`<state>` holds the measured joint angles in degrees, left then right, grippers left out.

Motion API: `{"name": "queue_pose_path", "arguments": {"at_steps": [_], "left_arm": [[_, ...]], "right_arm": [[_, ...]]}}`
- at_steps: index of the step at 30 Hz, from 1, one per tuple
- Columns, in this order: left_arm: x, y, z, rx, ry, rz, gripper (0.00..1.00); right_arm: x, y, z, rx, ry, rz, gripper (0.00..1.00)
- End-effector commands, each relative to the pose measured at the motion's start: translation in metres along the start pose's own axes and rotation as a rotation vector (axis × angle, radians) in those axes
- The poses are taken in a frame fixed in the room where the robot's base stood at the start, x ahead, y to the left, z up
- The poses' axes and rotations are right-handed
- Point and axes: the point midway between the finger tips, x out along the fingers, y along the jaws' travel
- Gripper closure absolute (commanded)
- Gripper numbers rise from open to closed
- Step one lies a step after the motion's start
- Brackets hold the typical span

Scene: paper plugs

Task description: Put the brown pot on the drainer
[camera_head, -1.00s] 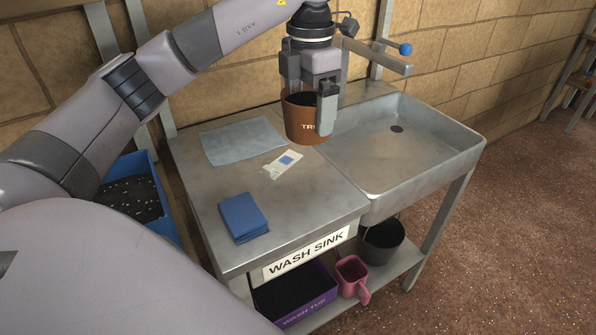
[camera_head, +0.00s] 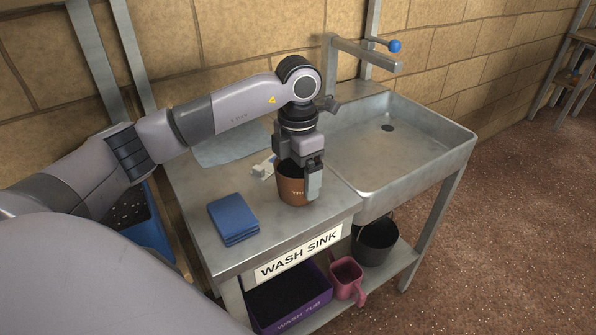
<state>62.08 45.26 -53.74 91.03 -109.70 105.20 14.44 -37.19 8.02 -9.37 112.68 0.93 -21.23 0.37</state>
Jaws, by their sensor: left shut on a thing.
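The brown pot (camera_head: 292,190), with white lettering partly hidden by a finger, is upright near the front right of the flat metal drainer (camera_head: 278,222) beside the sink. My left gripper (camera_head: 298,178) points down from above and is shut on the pot, with a finger on its outer side. The pot's base is at or just above the metal surface; I cannot tell if it touches. My right gripper is not in view.
A folded blue cloth (camera_head: 233,219) lies left of the pot. A white tag (camera_head: 262,169) and a pale blue cloth (camera_head: 212,151) lie behind. The sink basin (camera_head: 400,150) is empty, with a tap (camera_head: 365,53) behind. Containers stand on the shelf below.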

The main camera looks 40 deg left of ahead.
Motion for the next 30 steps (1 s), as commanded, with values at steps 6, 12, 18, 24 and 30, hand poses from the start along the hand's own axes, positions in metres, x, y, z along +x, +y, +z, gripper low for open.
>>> {"name": "queue_pose_path", "arguments": {"at_steps": [6,12,18,24,30], "left_arm": [[0.0,0.0,0.0,0.0,-0.002,0.0,0.39],[0.002,0.0,0.0,-0.001,-0.002,0.0,0.0],[0.001,0.0,0.0,0.0,-0.002,0.0,0.0],[-0.018,0.0,0.001,0.0,-0.006,0.0,0.0],[-0.064,0.0,0.002,0.0,-0.009,0.001,0.0]], "right_arm": [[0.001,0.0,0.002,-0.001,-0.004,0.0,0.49],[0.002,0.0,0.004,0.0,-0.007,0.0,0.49],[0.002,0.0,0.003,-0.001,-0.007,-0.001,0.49],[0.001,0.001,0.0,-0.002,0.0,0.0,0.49],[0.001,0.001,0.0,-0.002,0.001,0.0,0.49]]}}
